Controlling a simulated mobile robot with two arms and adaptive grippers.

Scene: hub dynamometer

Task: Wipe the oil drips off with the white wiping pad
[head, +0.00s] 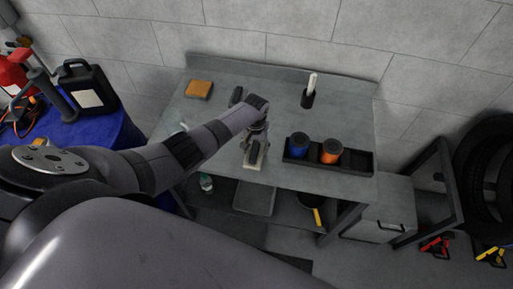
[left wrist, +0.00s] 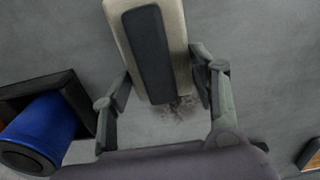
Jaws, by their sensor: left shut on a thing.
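The wiping pad (head: 252,162), off-white with a dark grip bar on top, is at the front middle of the grey workbench. My left gripper (head: 257,140) is shut on it; in the left wrist view the fingers stand on both sides of the pad (left wrist: 116,20). A dark, speckled oil smudge (left wrist: 180,108) shows on the bench top between the fingers, beside the pad's near end. In the head view my arm and the pad hide that spot. Whether the pad touches the bench is hard to tell. My right gripper is not in view.
Right of the pad, a black tray (head: 361,163) holds a blue can (head: 298,142) and an orange can (head: 331,151). Behind stand a black cup (head: 307,99) with a white-handled item, an orange-brown block (head: 198,89) and a small dark object (head: 236,95). The bench's right rear is clear.

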